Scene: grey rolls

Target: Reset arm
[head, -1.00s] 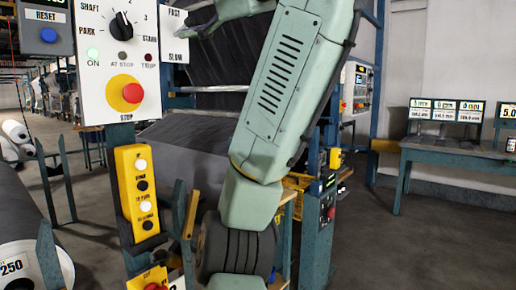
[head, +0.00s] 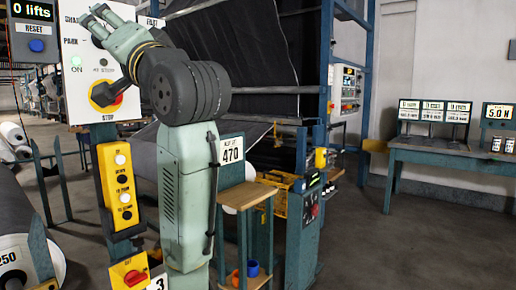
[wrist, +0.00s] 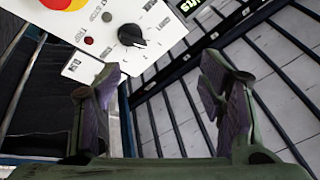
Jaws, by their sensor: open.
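My gripper (head: 95,16) is at the upper left in the head view, in front of the white control panel (head: 74,98). In the wrist view my gripper (wrist: 160,85) shows two fingers spread apart with nothing between them. My arm is bent, its upright link rising in the middle left and its upper part reaching left. The panel's black knob (wrist: 131,35) and red stop button (wrist: 62,3) show in the wrist view. In the head view my arm hides much of the panel, including the knob.
A yellow button box (head: 121,186) hangs below the panel, close to my arm. A wooden-topped stand (head: 247,195) is just right of my arm. A dark roll (head: 20,228) lies at the left. A bench (head: 445,152) with displays stands at the right, with clear floor before it.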

